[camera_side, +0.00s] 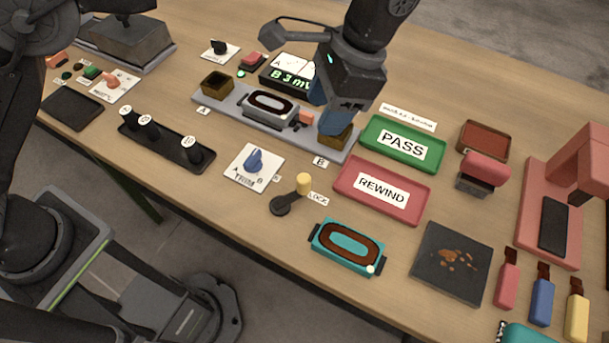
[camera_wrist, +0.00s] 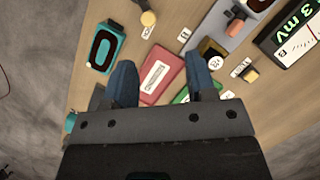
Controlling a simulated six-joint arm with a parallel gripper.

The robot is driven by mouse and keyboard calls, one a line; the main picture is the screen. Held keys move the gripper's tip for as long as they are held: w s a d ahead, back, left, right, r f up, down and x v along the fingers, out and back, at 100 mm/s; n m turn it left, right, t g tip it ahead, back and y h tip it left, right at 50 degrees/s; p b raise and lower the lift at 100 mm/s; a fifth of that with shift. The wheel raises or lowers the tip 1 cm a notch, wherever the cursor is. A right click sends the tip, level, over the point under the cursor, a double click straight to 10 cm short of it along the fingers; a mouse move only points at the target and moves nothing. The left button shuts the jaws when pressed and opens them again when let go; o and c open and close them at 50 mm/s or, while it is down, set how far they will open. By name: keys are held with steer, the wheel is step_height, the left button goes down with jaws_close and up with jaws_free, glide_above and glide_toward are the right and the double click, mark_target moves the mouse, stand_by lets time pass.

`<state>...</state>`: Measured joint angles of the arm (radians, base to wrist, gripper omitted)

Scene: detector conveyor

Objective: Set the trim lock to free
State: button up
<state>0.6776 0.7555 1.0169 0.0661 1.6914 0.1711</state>
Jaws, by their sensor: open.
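The trim lock is a small dark lever (camera_side: 285,203) with an upright yellow knob (camera_side: 304,184) on its end, near the front edge in the side view. The knob end lies beside the LOCK label (camera_side: 318,199). The yellow knob also shows at the top of the wrist view (camera_wrist: 148,18). The blue trim knob (camera_side: 254,161) stands on a white plate left of the lever. My gripper (camera_side: 328,118) is open above the right end of the grey rail, behind and apart from the lever. In the wrist view its fingers (camera_wrist: 162,80) are spread with nothing between them.
The red REWIND tray (camera_side: 361,208) and green PASS tray (camera_side: 373,157) lie right of the lever. A teal oval-coil part (camera_side: 325,252) lies in front. The grey rail (camera_side: 230,108) and meter (camera_side: 282,84) are behind.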

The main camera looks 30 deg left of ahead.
mark_target(308, 177)
steer(key=shift+m+y, duration=0.3)
steer(key=shift+m, duration=0.1)
steer(key=d+x, duration=0.1)
steer(key=x, duration=0.4)
steer(key=d+x, duration=0.1)
steer(key=x, duration=0.4)
steer(key=d+f+x, duration=0.1)
steer(key=x, duration=0.4)
steer(key=shift+s+d+f, duration=0.1)
steer(key=shift+s+f, duration=0.2)
steer(key=shift+s, duration=0.15)
steer(key=c, duration=0.9)
